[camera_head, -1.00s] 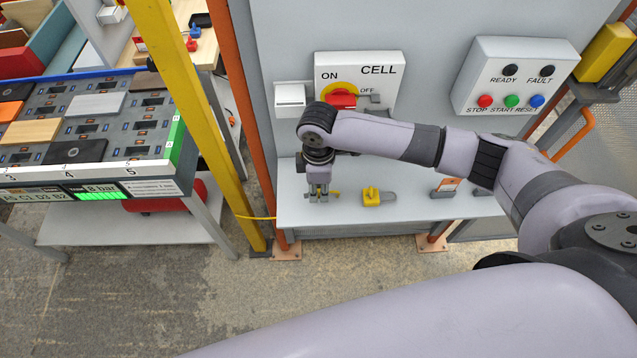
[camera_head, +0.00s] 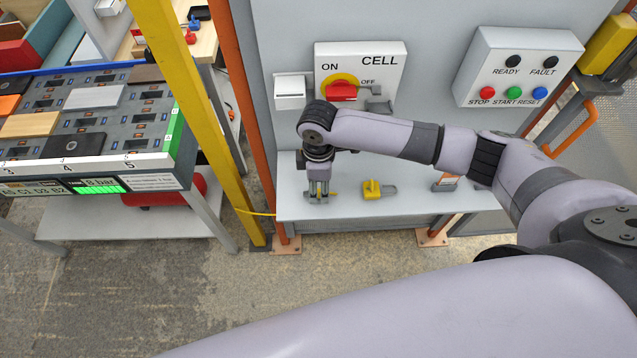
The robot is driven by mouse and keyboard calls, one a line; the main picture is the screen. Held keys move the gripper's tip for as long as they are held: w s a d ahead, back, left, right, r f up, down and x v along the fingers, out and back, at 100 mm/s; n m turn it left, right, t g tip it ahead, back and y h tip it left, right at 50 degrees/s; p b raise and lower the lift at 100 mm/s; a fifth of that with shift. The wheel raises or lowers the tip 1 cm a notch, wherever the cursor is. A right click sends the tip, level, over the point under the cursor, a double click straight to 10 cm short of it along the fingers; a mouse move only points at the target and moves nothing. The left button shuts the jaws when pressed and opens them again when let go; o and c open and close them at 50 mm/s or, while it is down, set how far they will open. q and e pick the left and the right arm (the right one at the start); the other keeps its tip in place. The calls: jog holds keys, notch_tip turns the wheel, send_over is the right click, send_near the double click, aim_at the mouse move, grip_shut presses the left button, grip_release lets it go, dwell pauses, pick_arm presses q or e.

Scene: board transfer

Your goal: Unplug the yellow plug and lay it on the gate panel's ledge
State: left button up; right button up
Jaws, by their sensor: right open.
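My right gripper (camera_head: 319,198) points down at the left part of the gate panel's grey ledge (camera_head: 345,207). Its jaws are open. Small yellow bits, seemingly the yellow plug (camera_head: 333,195), show at the fingers, low over or on the ledge; the fingers hide most of it. I cannot tell whether it touches the ledge. A thin yellow cable (camera_head: 256,213) runs from the yellow post to the ledge's left end. A white box (camera_head: 290,92) sits on the panel above, left of the switch. My left gripper is not in view.
A yellow padlock-like piece (camera_head: 372,189) lies on the ledge right of the gripper. An orange-and-white tag (camera_head: 446,181) is further right. The CELL switch (camera_head: 342,92) and button box (camera_head: 517,68) are above. A yellow post (camera_head: 190,120) and slotted rack (camera_head: 145,142) stand left.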

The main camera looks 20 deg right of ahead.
aim_at(319, 189)
jog(key=shift+r, duration=0.2)
notch_tip(319, 189, up, 12)
jog(key=shift+w+f, duration=0.15)
jog(key=shift+w, duration=0.05)
dwell(0.3)
dwell(0.5)
